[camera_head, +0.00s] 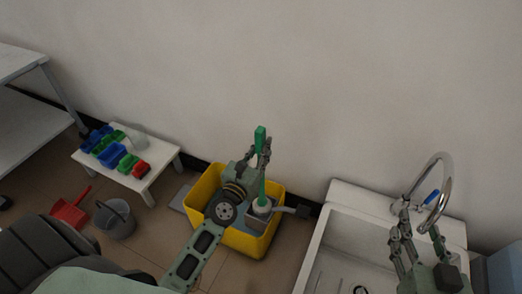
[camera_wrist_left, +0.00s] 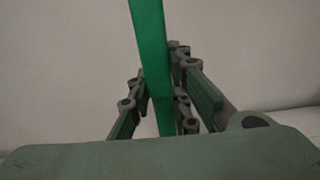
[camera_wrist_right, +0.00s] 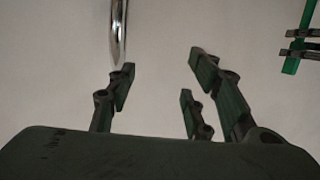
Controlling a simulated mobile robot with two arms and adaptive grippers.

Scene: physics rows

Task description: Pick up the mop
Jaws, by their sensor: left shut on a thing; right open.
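The mop's green handle (camera_head: 262,190) stands upright in the yellow bucket (camera_head: 202,188) on the floor. The mop's lower end is hidden inside the bucket, behind my arm and the grey part. My left gripper (camera_head: 259,152) is shut on the handle near its top. The left wrist view shows the handle (camera_wrist_left: 150,60) passing between its fingers (camera_wrist_left: 160,105).
A white sink (camera_head: 340,238) with a curved chrome faucet (camera_head: 447,180) is at the right, close to my right gripper. A low white table (camera_head: 158,168) with coloured bins stands at the left. A grey bucket (camera_head: 115,222) and red dustpan (camera_head: 70,212) are on the floor.

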